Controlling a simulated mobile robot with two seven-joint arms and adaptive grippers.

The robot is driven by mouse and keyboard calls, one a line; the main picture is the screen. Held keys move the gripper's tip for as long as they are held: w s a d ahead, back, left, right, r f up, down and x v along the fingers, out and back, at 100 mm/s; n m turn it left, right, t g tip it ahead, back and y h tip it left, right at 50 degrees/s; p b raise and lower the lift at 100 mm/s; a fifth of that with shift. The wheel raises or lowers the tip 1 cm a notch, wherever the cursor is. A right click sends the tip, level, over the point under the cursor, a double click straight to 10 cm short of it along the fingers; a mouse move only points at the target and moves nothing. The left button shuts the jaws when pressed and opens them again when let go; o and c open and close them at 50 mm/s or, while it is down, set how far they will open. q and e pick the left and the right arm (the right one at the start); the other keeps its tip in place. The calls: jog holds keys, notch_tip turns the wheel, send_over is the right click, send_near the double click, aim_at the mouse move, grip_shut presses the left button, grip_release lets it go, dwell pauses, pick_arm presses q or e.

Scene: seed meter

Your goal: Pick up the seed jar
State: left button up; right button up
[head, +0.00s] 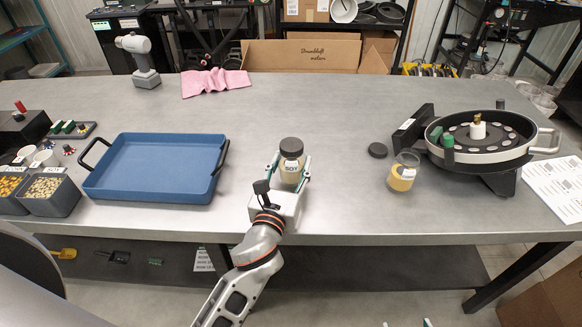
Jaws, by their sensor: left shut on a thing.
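The seed jar (290,165) is a clear jar with a dark lid, pale contents and a label that seems to read "SOY". It is upright near the middle of the table, right of the blue tray. My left gripper (291,172) is shut on the jar, with one finger on each side below the lid. I cannot tell whether the jar's base touches the table; the gripper hides its lower part. Only the fingertips of my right gripper (407,323) show at the bottom edge, apart and with nothing seen between them.
A blue tray (155,168) lies to the left. An open jar with yellow contents (402,174) and a loose dark lid (377,150) stand right, beside the round seed meter (481,145). Seed bins (48,194) are far left; a pink cloth (214,82) is behind.

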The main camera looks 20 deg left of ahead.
aim_at(291, 145)
pick_arm(q)
notch_tip(291, 145, up, 7)
jog(key=p, duration=0.2)
jog(key=shift+r+p, duration=0.15)
jog(key=shift+p, duration=0.15)
notch_tip(291, 145, up, 6)
jog(key=shift+r+p, duration=0.1)
jog(key=shift+p, duration=0.35)
jog(key=s+a+f+h, duration=0.1)
jog(key=s+a+f, duration=0.6)
jog(key=s, duration=0.3)
jog(key=shift+a+m, duration=0.3)
jog(key=shift+a, duration=0.1)
pick_arm(e)
jog(key=shift+s+d+r+h, duration=0.2)
jog(key=shift+s+d+r, duration=0.1)
jog(key=shift+d, duration=0.3)
jog(key=shift+s+d+r+h, duration=0.2)
jog(key=shift+s+d, duration=0.1)
jog(key=shift+d, duration=0.3)
jog(key=shift+a, duration=0.25)
